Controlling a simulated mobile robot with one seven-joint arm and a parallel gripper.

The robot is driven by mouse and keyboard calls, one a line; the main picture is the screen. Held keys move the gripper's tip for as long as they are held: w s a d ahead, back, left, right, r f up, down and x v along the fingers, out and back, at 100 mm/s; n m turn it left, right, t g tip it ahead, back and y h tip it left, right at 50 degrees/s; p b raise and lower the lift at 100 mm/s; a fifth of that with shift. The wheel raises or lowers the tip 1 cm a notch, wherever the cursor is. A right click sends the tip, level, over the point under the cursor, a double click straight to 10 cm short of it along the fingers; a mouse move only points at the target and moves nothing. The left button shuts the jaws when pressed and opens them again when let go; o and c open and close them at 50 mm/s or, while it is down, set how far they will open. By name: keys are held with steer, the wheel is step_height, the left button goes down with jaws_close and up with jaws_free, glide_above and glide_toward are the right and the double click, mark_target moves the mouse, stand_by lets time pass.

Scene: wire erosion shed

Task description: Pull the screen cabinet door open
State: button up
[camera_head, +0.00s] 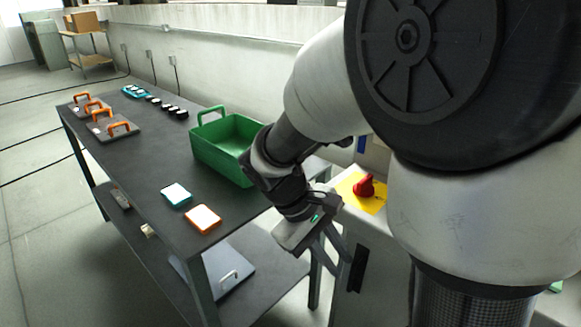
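A pale grey cabinet (378,240) stands at the lower middle right, partly hidden behind my arm. It bears a yellow plate with a red rotary knob (364,187) on it. A black upright handle (358,268) is on its front, and the door looks shut as far as it shows. My gripper (334,266) points down just left of the handle in the picture. Its two dark fingers look spread with nothing between them, and I see no contact with the handle. My arm hides the cabinet's right side.
A dark workbench (150,165) stands to the left, with a green bin (225,150), orange-handled plates (112,127), a teal pad (176,194) and an orange pad (203,218). Its lower shelf holds a grey handled plate (222,278). Open floor lies left of the bench.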

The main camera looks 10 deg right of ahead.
steer(key=w+a+f+n+t+h, duration=0.1)
steer(key=w+f+n+h, duration=0.25)
steer(key=f, duration=0.35)
steer(key=w+f+n+h, duration=0.2)
steer(key=f+n+h, duration=0.2)
steer(key=f, duration=0.4)
steer(key=n+t+h, duration=0.3)
steer(key=n+t, duration=0.5)
steer(key=n, duration=0.2)
glide_toward(350, 276)
steer(key=b+x, duration=0.2)
steer(key=x, duration=0.9)
steer(key=shift+b, duration=0.35)
steer(key=shift+a, duration=0.1)
jaws_close()
